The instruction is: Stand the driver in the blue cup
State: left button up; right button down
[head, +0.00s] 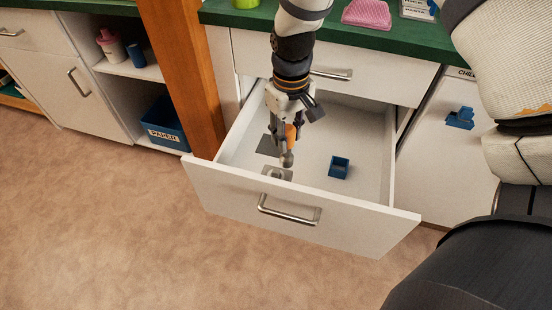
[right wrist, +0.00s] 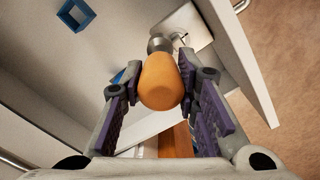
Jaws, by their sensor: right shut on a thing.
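My right gripper (head: 288,140) reaches down from the top into the open drawer. It is shut on the driver's orange handle (head: 291,132), with a grey metal end pointing down toward the drawer floor. In the right wrist view the orange handle (right wrist: 162,82) sits between the purple-padded fingers, and the grey end shows beyond it. A small blue square open-topped cup (head: 339,167) stands on the drawer floor, right of the gripper and apart from it. It also shows in the right wrist view (right wrist: 86,12). My left gripper is not in view.
The open drawer (head: 305,227) has a pale front and side walls. A light metallic plate (head: 277,173) lies below the driver, with a dark patch (head: 268,146) beside it. A wooden post (head: 180,70) stands at left. A blue holder (head: 460,118) is on the right cabinet door.

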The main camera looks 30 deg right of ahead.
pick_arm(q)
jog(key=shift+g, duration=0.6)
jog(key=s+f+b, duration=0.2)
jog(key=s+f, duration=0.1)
pick_arm(e)
jog(key=s+d+f, duration=0.1)
jog(key=d+f, duration=0.3)
jog(key=d, duration=0.5)
jog(key=s+d+f, duration=0.1)
jog(key=d+f, duration=0.4)
jog(key=d, duration=0.4)
jog(key=shift+s+d+f, duration=0.2)
jog(key=shift+d+f, duration=0.1)
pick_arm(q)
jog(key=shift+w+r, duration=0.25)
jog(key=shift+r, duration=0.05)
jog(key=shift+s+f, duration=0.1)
pick_arm(e)
jog(key=shift+f, duration=0.1)
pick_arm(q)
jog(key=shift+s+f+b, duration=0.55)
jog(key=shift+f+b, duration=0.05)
pick_arm(e)
jog(key=shift+f, duration=1.55)
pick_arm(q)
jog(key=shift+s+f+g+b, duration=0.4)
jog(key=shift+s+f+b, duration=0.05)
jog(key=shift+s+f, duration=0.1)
pick_arm(e)
jog(key=shift+f, duration=1.3)
